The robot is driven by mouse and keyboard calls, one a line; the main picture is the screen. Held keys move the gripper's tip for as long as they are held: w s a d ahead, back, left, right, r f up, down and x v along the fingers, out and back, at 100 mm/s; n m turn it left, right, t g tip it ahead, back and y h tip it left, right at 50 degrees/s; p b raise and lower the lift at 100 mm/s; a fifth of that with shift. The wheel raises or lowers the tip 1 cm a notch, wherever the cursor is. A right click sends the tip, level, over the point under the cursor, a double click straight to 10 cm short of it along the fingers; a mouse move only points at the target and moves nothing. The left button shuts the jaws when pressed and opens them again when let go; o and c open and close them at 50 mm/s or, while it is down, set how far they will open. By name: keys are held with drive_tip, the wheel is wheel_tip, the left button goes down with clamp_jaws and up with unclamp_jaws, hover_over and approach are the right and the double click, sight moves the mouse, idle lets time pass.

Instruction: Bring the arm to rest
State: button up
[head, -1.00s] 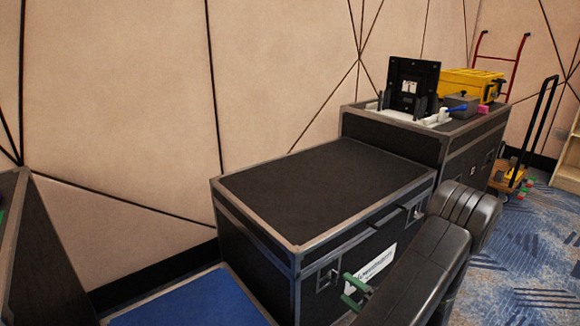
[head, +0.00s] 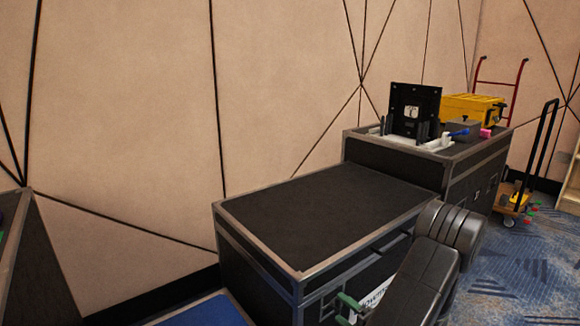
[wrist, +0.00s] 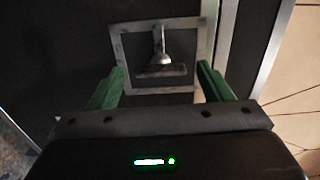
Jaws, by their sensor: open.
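My gripper (wrist: 160,88) is open, with its two green fingers apart and nothing seen between them in the wrist view. Beyond the fingers, the wrist view shows a recessed metal latch (wrist: 160,60) in a square frame on a dark case side. In the head view, one green part of my gripper (head: 347,303) shows at the bottom, in front of the near black flight case (head: 330,210). My dark arm covers the right part of that case's front. I cannot tell whether the fingers touch the case.
The near case's top is bare. A taller case (head: 465,160) behind it carries a black panel (head: 414,110) on a stand, a yellow toolbox (head: 470,108) and small items. A blue surface (head: 205,312) lies at bottom left. A hand cart (head: 520,190) stands on the carpet at right.

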drive_tip(key=p+v, duration=0.3)
drive_tip(key=v, duration=1)
drive_tip(key=b+x, duration=0.3)
drive_tip(key=x, duration=1.1)
drive_tip(key=shift+f+b, duration=0.15)
drive_tip(key=shift+b, duration=0.2)
drive_tip(key=shift+r+m+p, duration=0.2)
drive_tip(key=shift+m+p, duration=7.4)
drive_tip(key=shift+m, duration=1.3)
